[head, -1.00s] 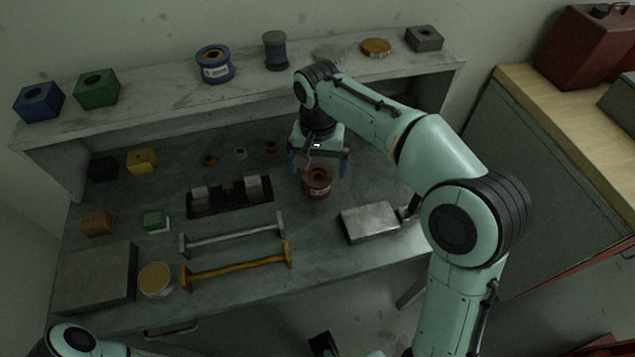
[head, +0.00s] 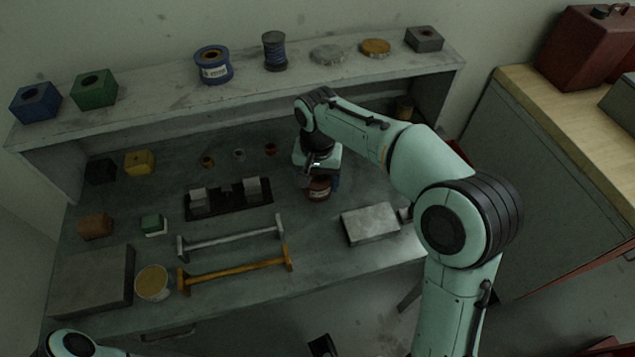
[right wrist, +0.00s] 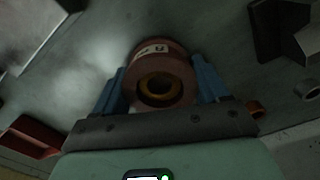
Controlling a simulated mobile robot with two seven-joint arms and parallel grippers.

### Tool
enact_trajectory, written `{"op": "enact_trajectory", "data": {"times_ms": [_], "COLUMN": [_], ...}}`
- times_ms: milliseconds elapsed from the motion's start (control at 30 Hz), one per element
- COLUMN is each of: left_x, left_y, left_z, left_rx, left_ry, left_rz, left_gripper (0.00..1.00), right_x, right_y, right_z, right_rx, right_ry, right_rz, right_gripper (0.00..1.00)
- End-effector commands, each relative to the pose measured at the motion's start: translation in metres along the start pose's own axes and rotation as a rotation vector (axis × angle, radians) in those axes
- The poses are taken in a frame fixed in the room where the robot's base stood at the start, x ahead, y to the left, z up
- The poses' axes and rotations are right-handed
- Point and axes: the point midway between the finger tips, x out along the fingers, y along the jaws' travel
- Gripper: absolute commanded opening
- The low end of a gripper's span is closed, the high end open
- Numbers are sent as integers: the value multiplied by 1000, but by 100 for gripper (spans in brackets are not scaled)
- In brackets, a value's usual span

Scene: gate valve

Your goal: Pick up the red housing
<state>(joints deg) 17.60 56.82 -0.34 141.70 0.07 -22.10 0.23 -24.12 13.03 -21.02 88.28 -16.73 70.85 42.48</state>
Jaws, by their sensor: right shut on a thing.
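The red housing (head: 318,190) is a short round reddish-brown body with a pale label, standing on the bench. In the right wrist view the housing (right wrist: 160,75) shows its round open bore with a yellowish ring inside. My right gripper (head: 319,181) is above and around it, with its blue fingers (right wrist: 160,88) on either side, shut on it. The gripper hides the top of the housing in the head view. The gripper of my left arm is out of view; only part of that arm shows at the lower left.
A black fixture (head: 229,212) with grey blocks lies left of the housing. A grey block (head: 370,223) is at the right front. Silver (head: 231,239) and yellow (head: 235,269) bars lie in front. A raised shelf (head: 150,112) with spools and blocks runs behind.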

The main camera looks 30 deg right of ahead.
Motion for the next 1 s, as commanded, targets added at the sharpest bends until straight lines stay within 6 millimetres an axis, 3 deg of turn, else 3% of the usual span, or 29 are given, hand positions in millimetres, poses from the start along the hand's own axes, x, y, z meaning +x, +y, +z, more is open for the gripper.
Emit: {"op": "enact_trajectory", "data": {"times_ms": [333, 533, 767, 1000], "left_x": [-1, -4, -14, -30], "left_y": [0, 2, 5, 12], "left_z": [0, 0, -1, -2], "left_rx": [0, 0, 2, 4], "left_ry": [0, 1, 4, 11], "left_rz": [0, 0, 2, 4], "left_gripper": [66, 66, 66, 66], "right_x": [-4, -20, -64, -128], "right_y": [-1, -1, -1, -1], "right_z": [-1, -1, -1, -1], "right_rx": [0, -1, 1, 0], "right_ry": [4, 5, 8, 8], "right_rz": [-5, -6, -9, -8], "right_gripper": [0, 0, 0, 0]}}
